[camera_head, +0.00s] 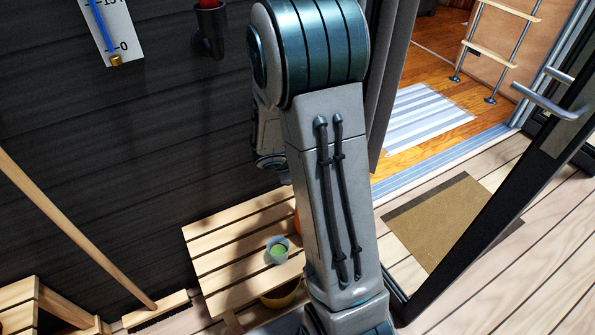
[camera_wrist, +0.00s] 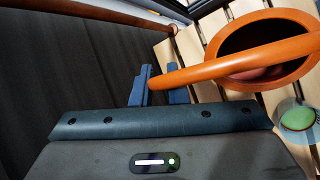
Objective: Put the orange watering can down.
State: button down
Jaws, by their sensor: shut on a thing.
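The orange watering can (camera_wrist: 222,66) shows in the wrist view, with its round dark opening facing the camera and its long curved handle reaching left. My gripper (camera_wrist: 158,86) has its blue fingers on either side of the handle's left end and is shut on it. In the head view only a sliver of the can (camera_head: 297,222) shows beside my arm, which hides the rest and the gripper. The can is at the slatted wooden bench (camera_head: 215,250); I cannot tell whether its base touches the slats.
A pale cup with green inside (camera_head: 278,252) stands on the bench close to the can. A yellow bowl (camera_head: 281,297) is low at the bench's front. The dark wall (camera_head: 130,150) runs behind. The bench's left part is clear. A glass door (camera_head: 480,190) stands open at right.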

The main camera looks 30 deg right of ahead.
jog(key=shift+d+f+b, duration=0.1)
jog(key=shift+f+b, duration=0.35)
jog(key=shift+f, duration=0.75)
jog(key=shift+f, duration=0.1)
jog(key=c, duration=1.4)
grip_release()
